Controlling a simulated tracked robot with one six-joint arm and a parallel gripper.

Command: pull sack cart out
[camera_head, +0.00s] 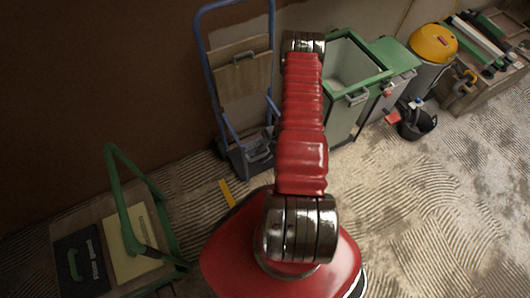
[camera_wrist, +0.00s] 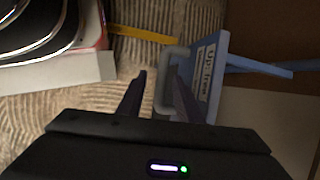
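The sack cart (camera_head: 213,82) stands upright against the brown wall, left of my raised red arm. It has a blue tube frame, a brown board with a grey handle (camera_head: 243,57), and a dark lower part partly behind my arm. In the wrist view, a blue labelled plate (camera_wrist: 211,68) carries a grey U-shaped handle (camera_wrist: 168,62). My gripper (camera_wrist: 160,88) has its two dark fingers apart, with the grey handle between or just beyond them. Contact cannot be told. My gripper is hidden in the head view.
Green-rimmed bins (camera_head: 345,85) stand right of the cart, with a yellow-topped vacuum (camera_head: 433,43) and a black bucket (camera_head: 417,124) beyond. A green-framed cart (camera_head: 125,205) is at lower left. Yellow tape (camera_head: 227,193) marks the ridged floor. Open floor lies at right.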

